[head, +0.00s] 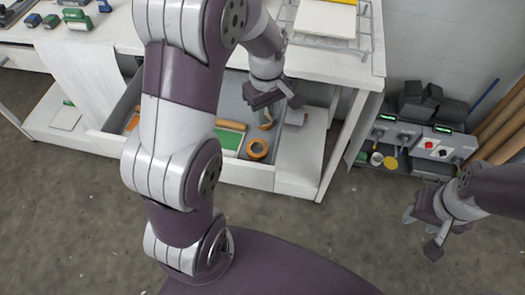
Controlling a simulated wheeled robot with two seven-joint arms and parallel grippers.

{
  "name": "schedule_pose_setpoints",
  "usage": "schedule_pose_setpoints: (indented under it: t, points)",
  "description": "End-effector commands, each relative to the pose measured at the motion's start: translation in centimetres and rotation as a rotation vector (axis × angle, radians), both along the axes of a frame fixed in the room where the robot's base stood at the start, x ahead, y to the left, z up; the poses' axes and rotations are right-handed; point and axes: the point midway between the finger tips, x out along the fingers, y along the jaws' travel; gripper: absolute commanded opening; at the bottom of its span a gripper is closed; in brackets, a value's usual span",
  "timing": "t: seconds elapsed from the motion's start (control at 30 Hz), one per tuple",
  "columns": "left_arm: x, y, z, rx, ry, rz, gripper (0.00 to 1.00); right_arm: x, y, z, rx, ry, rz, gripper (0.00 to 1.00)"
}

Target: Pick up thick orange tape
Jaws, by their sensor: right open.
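A thick orange tape roll (257,150) lies at the right end of the open drawer (178,139) under the white table. A second, tan roll (266,122) shows just behind it, partly hidden below my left gripper (271,103). My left gripper hangs over the drawer, above and behind the orange roll, with no visible contact with it. Its jaw opening is not clear from this angle. My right gripper (420,233) is open and empty over the floor at the right, far from the tape.
The white table (330,55) stands above the drawer, with a wire tray (318,38) on top. Green and orange items lie left of the tape in the drawer. A control box (438,143) and brown rolls (500,125) stand at the right. The floor between is clear.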

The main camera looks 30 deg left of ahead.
Motion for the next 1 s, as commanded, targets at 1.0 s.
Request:
schedule_pose_setpoints:
  t: [1.0]
  points:
    - [0.1,0.5,-12.5,0.000,0.001,0.008,0.11,0.0,0.0,-1.0,0.000,0.000,0.000,0.43]
